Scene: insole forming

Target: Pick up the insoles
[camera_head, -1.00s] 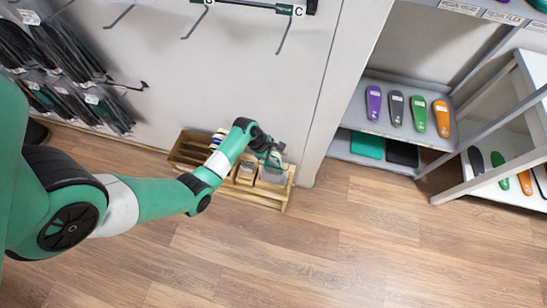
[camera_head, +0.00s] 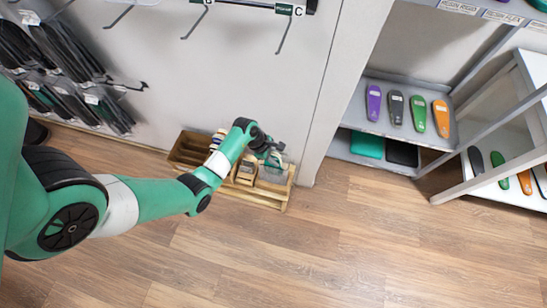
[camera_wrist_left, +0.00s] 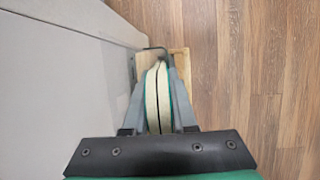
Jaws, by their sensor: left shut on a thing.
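A pair of insoles (camera_wrist_left: 158,95) shows in the left wrist view as two cream layers with a dark line between them and teal outer edges. They stand on edge between the fingers of my left gripper (camera_wrist_left: 158,78), which is shut on them. In the head view my left gripper (camera_head: 274,154) is over the right end of a low wooden box (camera_head: 284,190) by the wall. Teal shows below the gripper there, but the insoles are too small to make out clearly. My right gripper is not in view.
Colored insoles (camera_head: 419,114) lie on a grey shelf (camera_head: 385,128) at the right. Dark packs (camera_head: 60,60) hang on a rack at the upper left. Small items (camera_head: 247,170) stand in the wooden box. The wooden floor (camera_head: 330,240) in front is clear.

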